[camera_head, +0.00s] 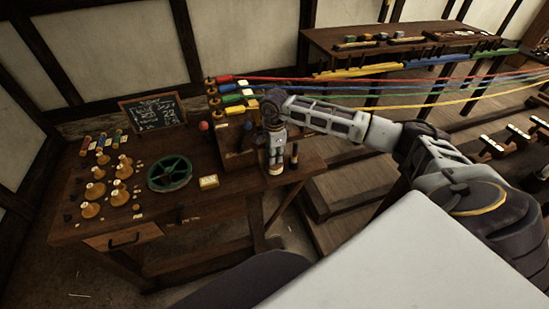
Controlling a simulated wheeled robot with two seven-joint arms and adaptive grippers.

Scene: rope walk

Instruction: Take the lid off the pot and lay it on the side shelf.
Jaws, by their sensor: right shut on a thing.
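My right gripper (276,163) points down at the right end of the wooden workbench (150,222), over the small side shelf (306,170). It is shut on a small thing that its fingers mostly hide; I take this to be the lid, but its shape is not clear. I cannot make out the pot for certain. A small dark upright thing (295,153) stands just right of the gripper. My left gripper is not in view.
Coloured ropes (400,80) run right from posts behind my right arm. A long rear table (385,42) stands beyond.

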